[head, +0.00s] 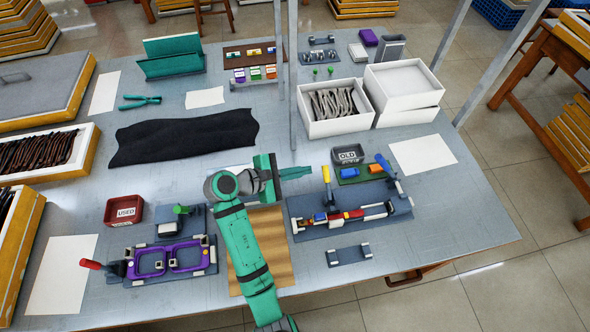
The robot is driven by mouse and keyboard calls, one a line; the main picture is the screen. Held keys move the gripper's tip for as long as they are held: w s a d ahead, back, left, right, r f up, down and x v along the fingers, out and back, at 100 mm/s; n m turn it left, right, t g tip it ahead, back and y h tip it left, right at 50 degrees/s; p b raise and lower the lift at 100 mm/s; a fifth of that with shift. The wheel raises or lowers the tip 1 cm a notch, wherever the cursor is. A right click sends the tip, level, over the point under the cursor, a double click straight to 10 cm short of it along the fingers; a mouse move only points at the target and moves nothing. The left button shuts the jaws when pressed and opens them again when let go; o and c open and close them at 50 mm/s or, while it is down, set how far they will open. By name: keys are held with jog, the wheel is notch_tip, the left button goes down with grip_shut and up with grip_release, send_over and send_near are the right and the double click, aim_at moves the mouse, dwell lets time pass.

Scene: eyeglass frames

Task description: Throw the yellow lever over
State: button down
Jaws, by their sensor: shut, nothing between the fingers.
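The yellow lever (326,175) stands nearly upright at the back left of a blue-grey fixture plate (345,232) in the head view. The fingers are shut and empty. A small gap seems to show between fingertips and lever; I cannot tell the depth between them.
An OLD bin (346,155) and a green board with coloured pieces (362,174) lie behind the fixture. A second fixture with a purple eyeglass frame (168,259) and a red-handled lever (91,264) stands at left. White boxes (335,126) and a thin post (293,80) stand behind.

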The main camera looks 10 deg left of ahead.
aim_at(327, 182)
jog(key=shift+x, duration=2.45)
jog(key=shift+s+d+r, duration=0.1)
jog(key=shift+d, duration=0.05)
